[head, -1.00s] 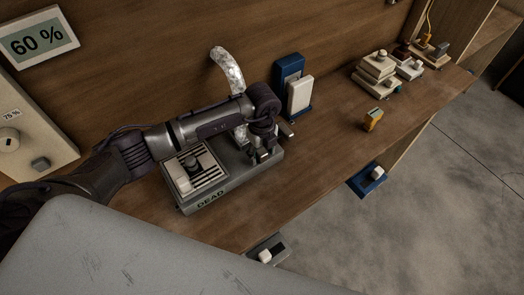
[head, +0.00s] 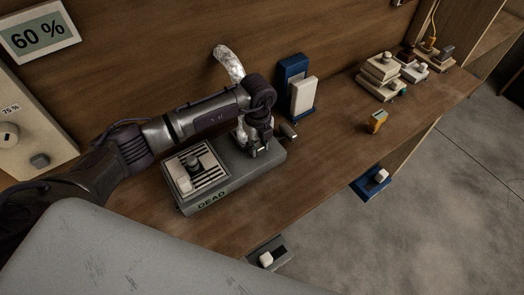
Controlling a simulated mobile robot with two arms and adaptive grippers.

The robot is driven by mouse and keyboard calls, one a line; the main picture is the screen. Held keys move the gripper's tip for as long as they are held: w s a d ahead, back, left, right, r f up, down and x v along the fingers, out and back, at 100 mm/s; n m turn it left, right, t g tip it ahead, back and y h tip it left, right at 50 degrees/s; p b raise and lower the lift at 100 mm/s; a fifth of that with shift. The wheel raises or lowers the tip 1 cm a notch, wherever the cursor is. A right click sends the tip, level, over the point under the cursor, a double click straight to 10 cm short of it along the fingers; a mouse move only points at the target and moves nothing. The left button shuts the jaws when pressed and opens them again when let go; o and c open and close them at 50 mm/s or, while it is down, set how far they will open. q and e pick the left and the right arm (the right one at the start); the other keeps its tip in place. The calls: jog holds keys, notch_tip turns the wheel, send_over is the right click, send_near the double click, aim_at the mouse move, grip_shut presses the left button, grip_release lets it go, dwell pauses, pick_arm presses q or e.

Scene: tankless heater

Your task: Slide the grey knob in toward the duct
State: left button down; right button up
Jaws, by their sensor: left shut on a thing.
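The heater is a low grey box (head: 232,185) with a slotted pale panel and the label DEAD, on the wooden bench. The silver duct (head: 229,64) comes out of the back wall and runs down behind my arm to the box. My left gripper (head: 253,152) points down at the right part of the box top, close to the duct's lower end. It is shut on what seems to be the grey knob, which the fingers mostly hide. My right gripper is not in view.
A short metal cylinder (head: 289,130) sticks out at the box's right end. A blue-and-white holder (head: 300,95) stands behind it. A wall display (head: 40,33) reads 60 %.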

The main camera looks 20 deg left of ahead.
aim_at(257, 144)
pick_arm(q)
jog(key=c, duration=0.8)
grip_release()
jog(key=shift+w+a, duration=0.2)
jog(key=shift+a, duration=0.05)
jog(key=shift+c, duration=0.2)
jog(key=shift+d+r, duration=0.1)
jog(key=shift+r, duration=0.15)
notch_tip(257, 144, up, 12)
jog(key=shift+f, duration=0.25)
jog(key=shift+f, duration=0.1)
